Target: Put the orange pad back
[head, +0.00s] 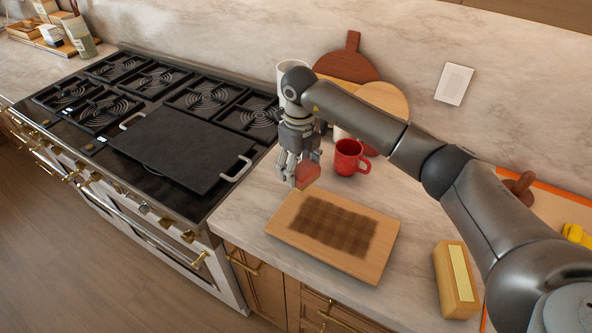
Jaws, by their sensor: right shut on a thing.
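My right gripper (298,166) points down above the counter, just behind the wooden board. It is shut on a small reddish-orange pad (308,174), which shows at the right of the fingers and is partly hidden by them. I cannot tell for sure whether the pad touches anything below. My left gripper is not in view.
A wooden board (372,259) with a dark brown checked patch lies in front. A red mug (350,158) stands close behind the gripper. A yellow-tan block (455,280) stands at right, near an orange-edged mat (559,187). The stove with a black griddle (180,150) is at left.

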